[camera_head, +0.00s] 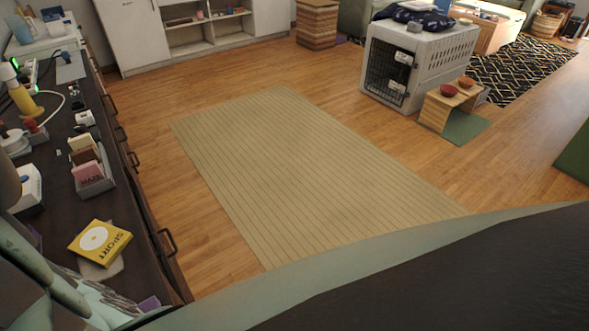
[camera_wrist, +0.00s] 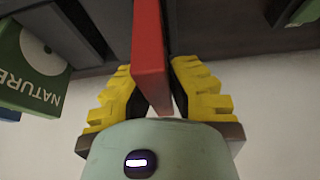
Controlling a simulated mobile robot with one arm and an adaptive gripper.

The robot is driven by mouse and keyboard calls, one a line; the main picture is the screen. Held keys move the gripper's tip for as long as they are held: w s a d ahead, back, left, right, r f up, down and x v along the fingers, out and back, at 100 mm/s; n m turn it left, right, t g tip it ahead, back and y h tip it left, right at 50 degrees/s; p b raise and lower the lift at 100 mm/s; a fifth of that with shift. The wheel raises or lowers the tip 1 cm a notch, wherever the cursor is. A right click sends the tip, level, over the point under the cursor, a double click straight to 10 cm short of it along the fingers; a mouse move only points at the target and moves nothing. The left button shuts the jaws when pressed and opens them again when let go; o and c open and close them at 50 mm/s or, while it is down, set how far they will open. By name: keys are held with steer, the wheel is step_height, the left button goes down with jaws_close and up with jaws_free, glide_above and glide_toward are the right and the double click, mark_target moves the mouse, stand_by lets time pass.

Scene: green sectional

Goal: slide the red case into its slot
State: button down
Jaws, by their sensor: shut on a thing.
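The red case (camera_wrist: 150,50) stands on edge between the yellow fingers of my gripper (camera_wrist: 153,80) in the wrist view. My gripper is shut on it, with one finger against each side. The case's far end runs out of the top of that view, beside dark grey structure (camera_wrist: 100,18). I cannot tell which part of this is its slot, or whether the case is in it. A green case marked NATURE (camera_wrist: 35,70) is at the left, apart from the red case. The head view does not clearly show the red case or my fingers.
In the head view, a dark counter (camera_head: 150,235) along the left holds a yellow SPORT case (camera_head: 100,243) and a grey holder (camera_head: 107,172) with several upright items. Bottles and small things crowd its far part. The floor mat (camera_head: 300,170) is clear.

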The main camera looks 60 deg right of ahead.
steer(key=shift+f, duration=0.35)
steer(key=c, duration=1)
jaws_free()
steer(key=v, duration=0.4)
steer(key=shift+w+d+r, duration=0.15)
steer(key=shift+r, duration=0.15)
steer(key=shift+v, duration=3.7)
